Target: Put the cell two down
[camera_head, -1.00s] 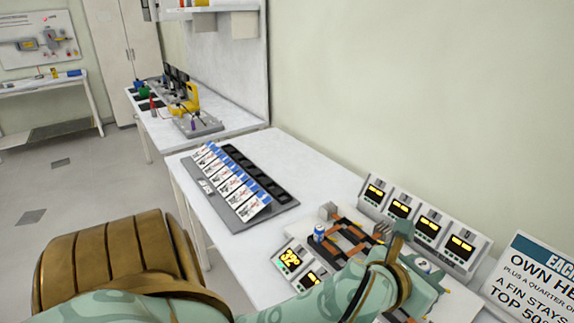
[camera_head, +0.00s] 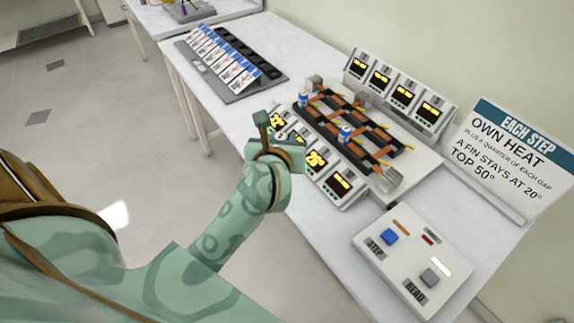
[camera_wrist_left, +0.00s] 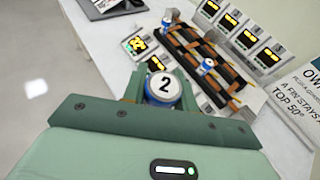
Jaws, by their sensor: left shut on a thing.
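Cell two (camera_wrist_left: 163,87), a short blue-and-white cylinder with a black 2 on its white top, is between the fingers of my left gripper (camera_wrist_left: 160,92) in the left wrist view. In the head view my left gripper (camera_head: 279,135) hovers by the front left edge of the chassis rig (camera_head: 350,120), off its slots. The rig is a black frame with orange bars. Two other blue-and-white cells stand in it, one at the far left (camera_head: 303,98) and one near the middle (camera_head: 345,134). My right gripper is not in view.
Display boxes line the rig's back (camera_head: 404,97) and front (camera_head: 341,183). A control box (camera_head: 412,262) with STEP and READ buttons stands front right. A sign (camera_head: 515,150) stands at right. A rack of cards (camera_head: 230,65) lies at the far left.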

